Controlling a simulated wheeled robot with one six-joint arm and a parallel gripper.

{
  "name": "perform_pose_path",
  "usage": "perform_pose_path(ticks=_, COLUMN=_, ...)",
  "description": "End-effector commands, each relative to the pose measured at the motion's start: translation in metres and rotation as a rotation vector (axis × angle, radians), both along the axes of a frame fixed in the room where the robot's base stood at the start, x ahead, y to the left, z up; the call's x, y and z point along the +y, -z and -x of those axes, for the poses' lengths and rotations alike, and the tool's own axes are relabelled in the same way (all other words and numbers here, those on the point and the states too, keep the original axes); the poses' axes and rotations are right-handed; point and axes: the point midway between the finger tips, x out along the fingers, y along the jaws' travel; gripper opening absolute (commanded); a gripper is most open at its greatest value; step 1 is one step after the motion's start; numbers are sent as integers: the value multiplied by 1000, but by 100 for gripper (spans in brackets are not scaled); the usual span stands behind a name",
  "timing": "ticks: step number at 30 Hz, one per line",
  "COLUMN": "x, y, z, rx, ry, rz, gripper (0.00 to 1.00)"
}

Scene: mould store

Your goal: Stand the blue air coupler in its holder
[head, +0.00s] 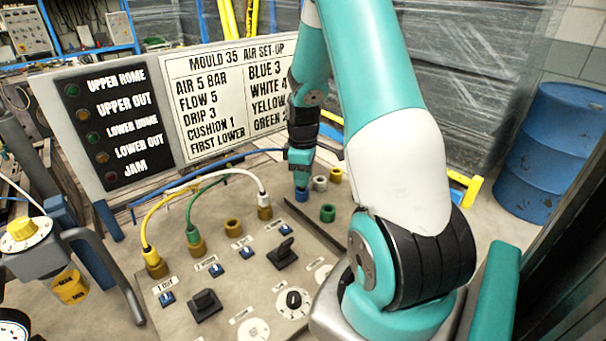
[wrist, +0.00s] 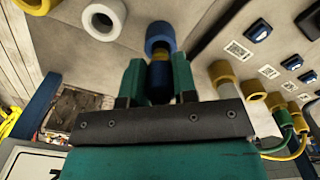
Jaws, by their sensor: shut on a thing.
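My gripper (head: 301,172) points down at the far end of the panel. In the wrist view my gripper (wrist: 158,78) is shut on the blue air coupler (wrist: 159,87), a dark blue body with a brass-coloured band at its far end. The blue ring holder (wrist: 158,33) lies directly in line with that end, and the band meets its rim in the picture. I cannot tell whether the coupler's end is inside the ring or just above it. In the head view the blue holder (head: 302,195) shows right under my gripper, which mostly hides the coupler.
White (head: 320,183), yellow (head: 337,174) and green (head: 328,213) ring holders stand close by. Yellow, green and white hoses are plugged into brass ports; another brass port (head: 233,227) is empty. A blue hose (head: 240,160) runs behind, beneath the sign board (head: 225,95). Switches and dials fill the panel's front.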

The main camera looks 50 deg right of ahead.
Motion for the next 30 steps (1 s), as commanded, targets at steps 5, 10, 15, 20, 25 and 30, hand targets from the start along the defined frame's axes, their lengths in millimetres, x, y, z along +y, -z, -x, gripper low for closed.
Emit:
perform_pose_path(ticks=5, x=0, y=1, z=0, rx=0, ry=0, rz=0, gripper=3)
perform_pose_path(ticks=10, x=0, y=5, z=0, rx=0, ry=0, rz=0, gripper=3)
perform_pose_path(ticks=15, x=0, y=10, z=0, rx=0, ry=0, rz=0, gripper=3)
perform_pose_path(ticks=20, x=0, y=10, z=0, rx=0, ry=0, rz=0, gripper=3)
perform_pose_path(ticks=25, x=0, y=10, z=0, rx=0, ry=0, rz=0, gripper=3)
perform_pose_path(ticks=30, x=0, y=10, z=0, rx=0, ry=0, rz=0, gripper=3)
